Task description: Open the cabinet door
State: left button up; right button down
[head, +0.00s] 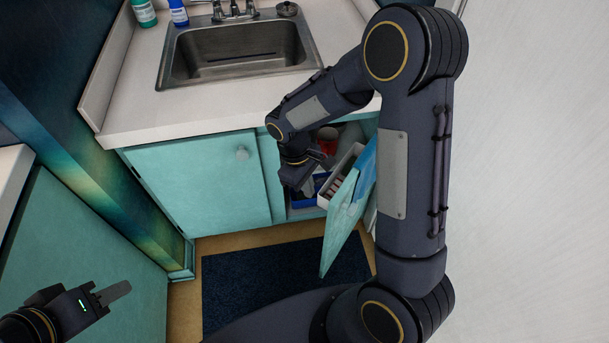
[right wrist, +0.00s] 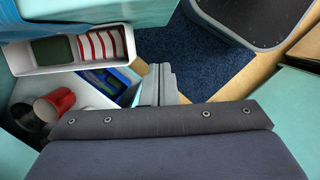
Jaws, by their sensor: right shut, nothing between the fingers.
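The teal cabinet under the sink has two doors. Its right door (head: 346,222) stands open, swung out toward me, with a white bin (right wrist: 75,50) on its inner side. My left gripper (head: 115,291) is at the lower left, away from the cabinet, seen edge-on.
Inside the cabinet are a red cup (right wrist: 56,101) and a blue tray (right wrist: 108,86). A dark blue mat (head: 235,275) lies on the floor in front. A teal counter unit (head: 85,245) stands at the left. The sink (head: 238,50) is above the cabinet.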

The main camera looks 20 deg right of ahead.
aim_at(347, 205)
pick_arm(q)
jog(key=shift+f, duration=0.25)
pick_arm(e)
jog(key=s+d+f, duration=0.1)
jog(key=s+f, duration=0.1)
jog(key=s+d, duration=0.1)
jog(key=s, duration=0.1)
jog(key=shift+d+f, duration=0.3)
jog(key=shift+f, duration=0.1)
